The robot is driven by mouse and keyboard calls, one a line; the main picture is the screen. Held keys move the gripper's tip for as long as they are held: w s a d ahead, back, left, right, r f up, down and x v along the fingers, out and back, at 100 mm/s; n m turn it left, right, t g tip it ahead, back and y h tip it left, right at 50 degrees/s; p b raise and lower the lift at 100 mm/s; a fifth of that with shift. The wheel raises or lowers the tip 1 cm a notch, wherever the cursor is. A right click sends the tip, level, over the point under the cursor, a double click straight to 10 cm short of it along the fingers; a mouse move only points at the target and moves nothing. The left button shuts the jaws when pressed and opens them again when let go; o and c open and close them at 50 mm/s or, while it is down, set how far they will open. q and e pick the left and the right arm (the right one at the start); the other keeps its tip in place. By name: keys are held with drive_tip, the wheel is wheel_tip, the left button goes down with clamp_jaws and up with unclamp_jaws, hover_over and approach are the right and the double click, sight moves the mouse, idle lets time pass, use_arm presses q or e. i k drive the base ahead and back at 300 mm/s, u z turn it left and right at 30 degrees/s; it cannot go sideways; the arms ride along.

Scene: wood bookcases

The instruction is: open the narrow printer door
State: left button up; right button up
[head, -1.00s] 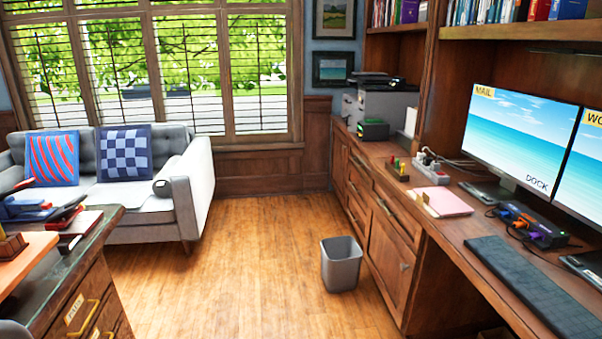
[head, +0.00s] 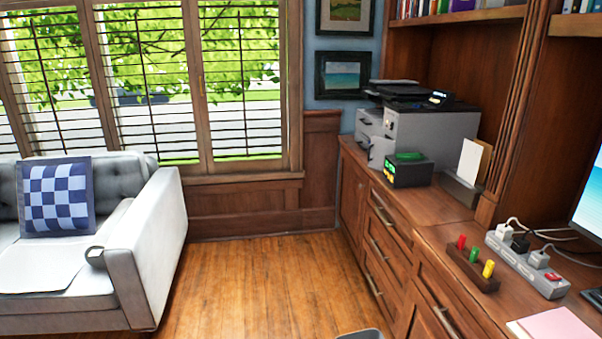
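A grey and black printer (head: 430,132) stands at the far end of the wooden counter, near the corner. Below it, at the counter's far end, a narrow wooden cabinet door (head: 353,195) appears shut, seen at a steep angle. On the printer's front, a small light panel (head: 378,150) sticks out; I cannot tell whether it is a door or a tray. Neither of my grippers is in view.
Wooden drawers (head: 385,240) line the counter front. A grey sofa (head: 140,230) stands on the left. A bin's rim (head: 360,335) shows at the bottom edge. The wood floor (head: 262,270) between sofa and counter is clear.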

sight(379, 147)
drive_tip(key=u, duration=0.35)
drive_tip(key=i, duration=3.15)
drive_tip(key=z, duration=0.9)
